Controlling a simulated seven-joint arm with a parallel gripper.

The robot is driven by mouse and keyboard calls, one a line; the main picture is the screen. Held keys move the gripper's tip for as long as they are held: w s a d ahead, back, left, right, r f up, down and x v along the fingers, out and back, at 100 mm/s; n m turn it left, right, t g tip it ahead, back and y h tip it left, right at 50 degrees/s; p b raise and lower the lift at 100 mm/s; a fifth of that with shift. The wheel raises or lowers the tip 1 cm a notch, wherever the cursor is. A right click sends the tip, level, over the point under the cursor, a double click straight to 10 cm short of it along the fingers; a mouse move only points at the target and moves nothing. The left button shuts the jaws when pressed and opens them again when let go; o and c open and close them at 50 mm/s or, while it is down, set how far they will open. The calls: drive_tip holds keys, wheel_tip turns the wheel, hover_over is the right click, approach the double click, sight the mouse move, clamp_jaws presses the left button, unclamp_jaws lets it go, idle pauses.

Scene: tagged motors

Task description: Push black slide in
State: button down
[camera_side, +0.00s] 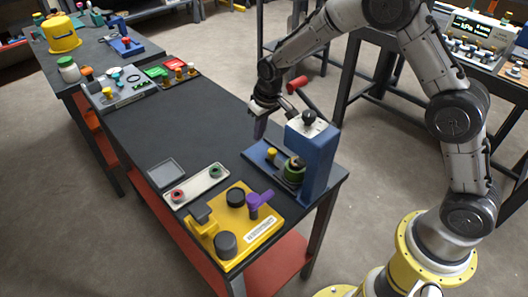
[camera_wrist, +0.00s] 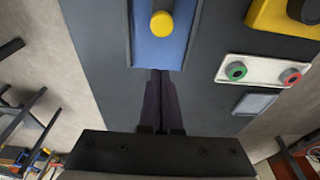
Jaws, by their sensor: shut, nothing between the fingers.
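My gripper (camera_side: 260,130) hangs fingers down behind the blue press (camera_side: 317,157). Its dark fingers are together and empty; in the wrist view the fingertips (camera_wrist: 161,73) are close to the edge of the blue base (camera_wrist: 145,48). I cannot tell whether they touch it. A yellow button (camera_side: 272,153) stands on that base, next to a green and black round part (camera_side: 294,170). I cannot tell surely which dark part is the black slide.
A white panel (camera_side: 197,186) with red and green buttons lies left of the blue press, beside a grey plate (camera_side: 166,172). A red-handled lever (camera_side: 298,84) rises near the press. The middle of the dark table (camera_side: 190,122) is clear. Several parts sit at its far end.

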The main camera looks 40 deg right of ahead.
sight(273, 152)
drive_tip(key=s+f, duration=0.1)
drive_tip(key=s+g, duration=0.1)
drive_tip(key=s, duration=0.1)
drive_tip(key=s+f+g, duration=0.1)
drive_tip(key=s, duration=0.1)
drive_tip(key=shift+s+f, duration=0.2)
drive_tip(key=shift+f, duration=0.1)
drive_tip(key=shift+w+r, duration=0.35)
drive_tip(key=shift+r, duration=0.5)
drive_tip(key=shift+w+r, duration=0.35)
drive_tip(key=shift+r, duration=0.45)
drive_tip(key=w+r, duration=0.2)
drive_tip(key=r, duration=0.1)
drive_tip(key=shift+d+r, duration=0.1)
drive_tip(key=shift+d, duration=0.05)
